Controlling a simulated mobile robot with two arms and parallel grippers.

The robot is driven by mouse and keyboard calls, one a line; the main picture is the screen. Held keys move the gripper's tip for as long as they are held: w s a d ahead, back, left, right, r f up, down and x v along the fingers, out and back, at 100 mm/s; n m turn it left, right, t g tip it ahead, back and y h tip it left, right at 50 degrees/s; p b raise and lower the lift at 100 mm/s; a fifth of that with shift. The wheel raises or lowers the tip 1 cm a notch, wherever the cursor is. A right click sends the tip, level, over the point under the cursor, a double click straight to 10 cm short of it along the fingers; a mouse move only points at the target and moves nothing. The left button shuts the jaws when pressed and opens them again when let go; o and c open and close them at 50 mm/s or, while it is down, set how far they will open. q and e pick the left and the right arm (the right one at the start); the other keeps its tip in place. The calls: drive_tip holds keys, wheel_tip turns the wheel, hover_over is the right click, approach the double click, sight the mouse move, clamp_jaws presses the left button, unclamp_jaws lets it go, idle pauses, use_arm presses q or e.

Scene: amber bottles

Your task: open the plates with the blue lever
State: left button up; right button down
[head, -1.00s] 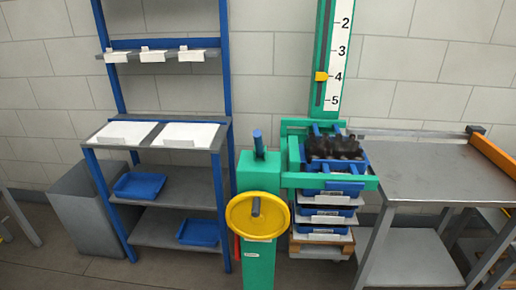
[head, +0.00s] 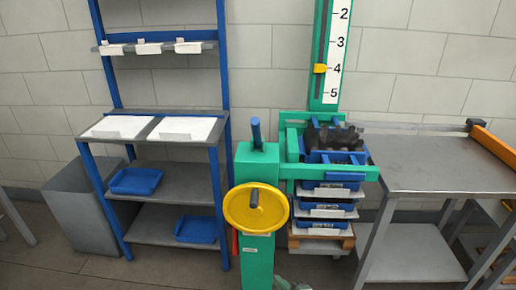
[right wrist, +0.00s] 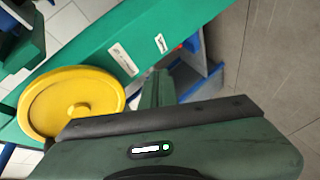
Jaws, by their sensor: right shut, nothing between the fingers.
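The blue lever (head: 256,132) stands almost upright on top of the green post (head: 259,262). Green plates (head: 330,173) form a frame around the upper part of a stack of blue crates (head: 325,210). Dark bottles (head: 333,138) sit in the top crate. My right gripper (head: 291,285) just shows at the bottom edge of the head view, low by the post's foot and well below the lever. In the right wrist view its fingers (right wrist: 158,88) are together and hold nothing, with the green post behind them. My left gripper is out of view.
A yellow handwheel (head: 255,209) is on the post's front, with a red part (head: 235,243) at the post's left side. A blue-framed shelf (head: 175,184) stands left. A steel table (head: 430,165) stands right. A number scale (head: 336,68) rises behind the stack.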

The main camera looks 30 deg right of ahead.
sight(257, 134)
drive_tip(key=w+r+n+t+b, duration=0.1)
drive_tip(key=w+r+n+t, duration=0.4)
drive_tip(key=r, duration=1)
wheel_tip(257, 134, up, 22)
drive_tip(key=n+t+y+b, duration=0.2)
drive_tip(key=n+t+y, duration=0.2)
drive_tip(key=n, duration=0.3)
drive_tip(key=shift+w+a+r+t, duration=0.2)
drive_tip(key=shift+w+t, duration=0.25)
drive_tip(key=shift+t, duration=0.15)
drive_tip(key=d+p+x, duration=0.1)
drive_tip(key=p+x, duration=0.2)
drive_tip(key=x, duration=0.9)
drive_tip(key=shift+w+d+r, duration=0.25)
drive_tip(key=shift+d+r, duration=0.4)
drive_tip(key=shift+d, duration=0.1)
